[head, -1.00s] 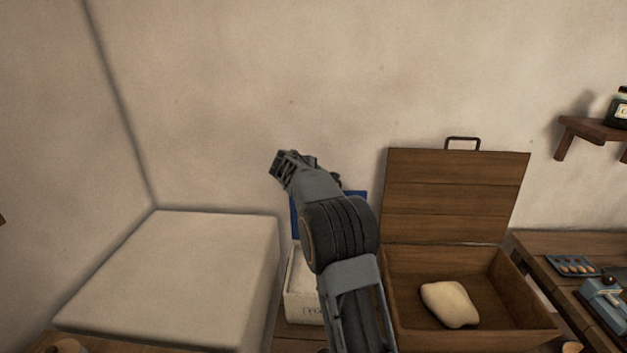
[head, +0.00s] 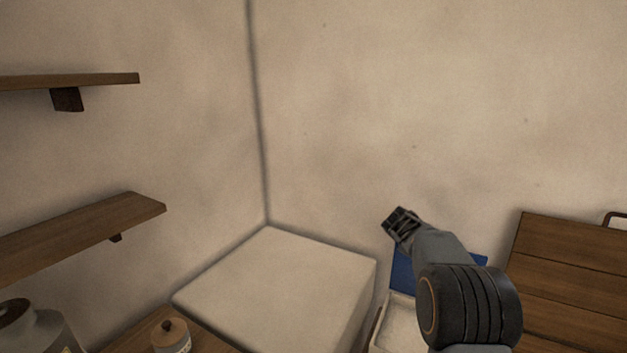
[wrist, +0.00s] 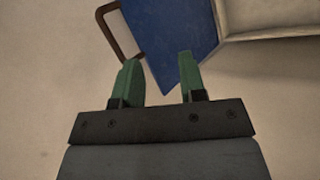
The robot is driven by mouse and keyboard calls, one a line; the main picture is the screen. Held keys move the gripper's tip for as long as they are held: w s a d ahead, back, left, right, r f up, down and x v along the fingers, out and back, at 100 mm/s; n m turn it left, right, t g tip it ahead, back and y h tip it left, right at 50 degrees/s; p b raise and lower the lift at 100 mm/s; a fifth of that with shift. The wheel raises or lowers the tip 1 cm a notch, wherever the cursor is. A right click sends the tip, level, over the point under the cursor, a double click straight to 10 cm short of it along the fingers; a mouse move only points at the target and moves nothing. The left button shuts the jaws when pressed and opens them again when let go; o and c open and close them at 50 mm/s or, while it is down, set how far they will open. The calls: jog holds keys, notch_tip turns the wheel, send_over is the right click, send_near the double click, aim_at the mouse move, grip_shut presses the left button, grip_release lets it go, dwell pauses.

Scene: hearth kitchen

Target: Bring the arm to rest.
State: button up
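My gripper (head: 399,222) is raised in front of the back wall, above a white box with a blue lid (head: 405,272), at the right of the head view. In the wrist view my gripper (wrist: 157,75) shows two green fingers standing apart with nothing between them. The blue lid (wrist: 180,30) lies beyond the fingertips there. My arm hides part of the white box in the head view.
A pale block (head: 290,285) stands in the corner. Two wooden shelves (head: 80,235) are on the left wall. A lidded jar (head: 171,337) and a grey jug (head: 35,325) stand at lower left. An open wooden chest lid (head: 570,285) rises right of my arm.

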jog(key=s+a+m+y, duration=0.2)
jog(key=s+a, duration=0.4)
jog(key=s, duration=0.5)
jog(key=s+a+m+y, duration=0.3)
jog(key=s+a, duration=0.3)
jog(key=s, duration=0.5)
jog(key=s+a+m+y, duration=0.2)
jog(key=s+a, duration=0.4)
jog(key=s, duration=0.5)
jog(key=shift+s+a+r+y, duration=0.15)
jog(key=shift+a+r+y, duration=0.15)
jog(key=shift+y, duration=0.2)
